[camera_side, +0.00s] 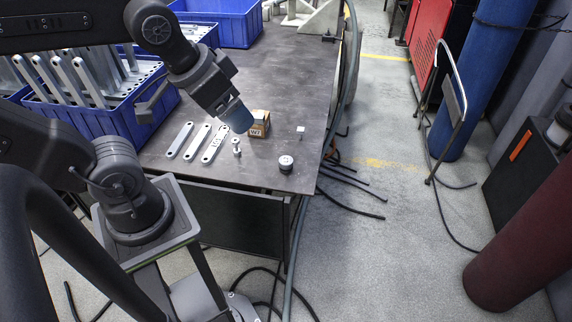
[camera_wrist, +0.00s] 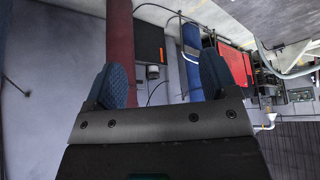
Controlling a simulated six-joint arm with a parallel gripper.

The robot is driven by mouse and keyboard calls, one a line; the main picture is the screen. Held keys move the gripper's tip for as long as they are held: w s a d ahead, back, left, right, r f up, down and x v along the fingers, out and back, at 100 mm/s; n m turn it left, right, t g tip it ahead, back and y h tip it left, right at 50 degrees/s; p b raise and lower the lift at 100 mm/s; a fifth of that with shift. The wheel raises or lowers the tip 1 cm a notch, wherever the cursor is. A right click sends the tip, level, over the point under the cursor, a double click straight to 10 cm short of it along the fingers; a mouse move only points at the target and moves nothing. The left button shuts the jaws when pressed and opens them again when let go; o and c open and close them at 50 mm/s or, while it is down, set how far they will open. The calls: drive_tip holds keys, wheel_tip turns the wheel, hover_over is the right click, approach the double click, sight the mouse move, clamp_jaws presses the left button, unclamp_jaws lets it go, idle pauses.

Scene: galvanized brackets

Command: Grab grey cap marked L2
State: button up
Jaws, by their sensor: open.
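A small round grey cap (camera_side: 286,161) with a light top and dark side sits alone near the front right of the dark table. Its top carries a mark too small for me to read as L2. My gripper (camera_side: 240,122) is above the table, up and left of the cap in the side view and apart from it. In the wrist view, the two blue fingers of my gripper (camera_wrist: 167,82) stand wide apart with nothing between them.
A small cardboard box (camera_side: 260,123) stands close beside my fingertips. Flat galvanized bars (camera_side: 197,142) and small metal pieces (camera_side: 236,146) lie to the left. A blue crate (camera_side: 95,122) holds brackets. A small pale piece (camera_side: 300,129) lies near the table's right edge.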

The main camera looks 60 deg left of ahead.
drive_tip(key=n+g, duration=0.4)
drive_tip(key=n, duration=1.4)
hover_over(285, 160)
drive_tip(key=s, duration=0.1)
wheel_tip(285, 160, down, 32)
drive_tip(key=shift+f, duration=0.25)
drive_tip(key=shift+w+f, duration=0.2)
drive_tip(key=shift+f, duration=0.85)
drive_tip(key=shift+w+f, duration=0.2)
drive_tip(key=shift+f, duration=0.8)
drive_tip(key=shift+w+f, duration=0.2)
drive_tip(key=shift+f, duration=0.85)
drive_tip(key=c, duration=1)
drive_tip(key=shift+c, duration=0.3)
